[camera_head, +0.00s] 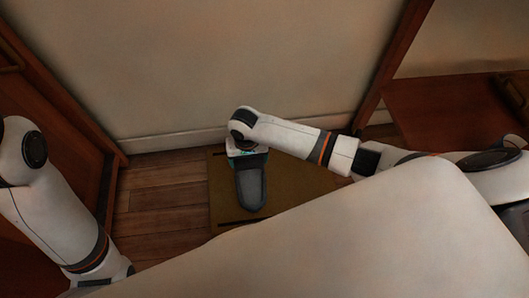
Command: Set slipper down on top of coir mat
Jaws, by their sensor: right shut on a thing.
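The slipper (251,188) is dark grey with a lighter edge, its sole end pointing toward me. It lies over the olive-brown coir mat (305,185), within the mat's left part in the picture. I cannot tell whether it touches the mat. My right gripper (246,154) is at the slipper's far end, shut on it, and my right wrist hides most of the fingers. My left arm comes in at the left, and its gripper is not in view. My own white body hides the mat's near right part.
Wooden floor (160,200) is free left of the mat. A pale wall (230,60) with a white baseboard stands just behind the mat. Dark reddish wooden furniture stands at the left (50,120) and at the right (445,110), near my right arm.

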